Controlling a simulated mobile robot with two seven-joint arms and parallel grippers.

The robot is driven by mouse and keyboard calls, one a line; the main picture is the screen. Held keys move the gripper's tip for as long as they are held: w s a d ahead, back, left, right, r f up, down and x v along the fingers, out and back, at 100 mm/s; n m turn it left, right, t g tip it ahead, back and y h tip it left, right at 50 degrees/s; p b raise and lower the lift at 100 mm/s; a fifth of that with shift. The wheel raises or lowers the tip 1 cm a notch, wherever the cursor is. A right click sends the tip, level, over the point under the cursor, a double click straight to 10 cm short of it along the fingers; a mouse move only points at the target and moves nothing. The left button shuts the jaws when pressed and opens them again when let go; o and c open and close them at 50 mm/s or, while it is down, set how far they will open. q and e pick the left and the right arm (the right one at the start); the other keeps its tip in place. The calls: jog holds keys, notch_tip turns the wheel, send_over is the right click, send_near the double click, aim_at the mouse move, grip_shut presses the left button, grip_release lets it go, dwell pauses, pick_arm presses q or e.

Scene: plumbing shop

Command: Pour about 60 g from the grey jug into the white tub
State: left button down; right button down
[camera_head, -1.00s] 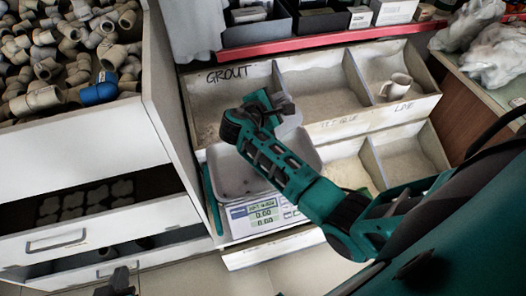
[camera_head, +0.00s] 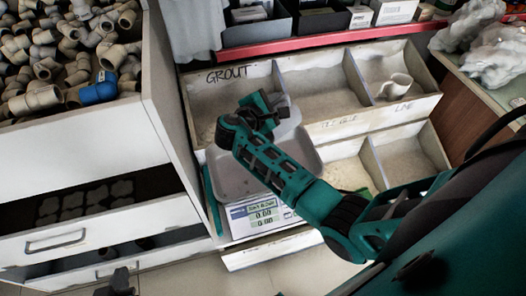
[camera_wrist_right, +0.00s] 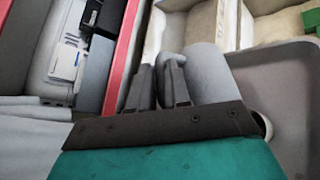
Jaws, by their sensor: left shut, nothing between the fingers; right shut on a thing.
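My right gripper (camera_head: 268,114) is shut on the grey jug (camera_head: 289,121), above the scale's grey tray (camera_head: 232,182). In the right wrist view the gripper (camera_wrist_right: 158,72) has its fingers at the handle of the jug (camera_wrist_right: 209,75). The jug's mouth and contents are hidden. A curved white rim (camera_wrist_right: 264,123) shows beside the gripper in the wrist view; it may be the white tub, mostly hidden. My left gripper (camera_head: 121,284) is shut and empty at the bottom left, far from the jug.
The scale (camera_head: 262,214) has a lit display too blurred to read surely. Bins of pale powder (camera_head: 318,85) lie behind, one marked GROUT. A white drawer cabinet (camera_head: 75,135) with pipe fittings stands at left.

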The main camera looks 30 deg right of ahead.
jog(key=shift+s+a+r+n+t+h+b, duration=0.1)
jog(key=shift+a+r+n+t+h+b, duration=0.2)
jog(key=shift+a, duration=0.35)
jog(key=shift+s+a+f+t+h+b, duration=0.1)
jog(key=shift+a+h+b, duration=0.2)
jog(key=shift+a+h, duration=0.25)
dwell(1.3)
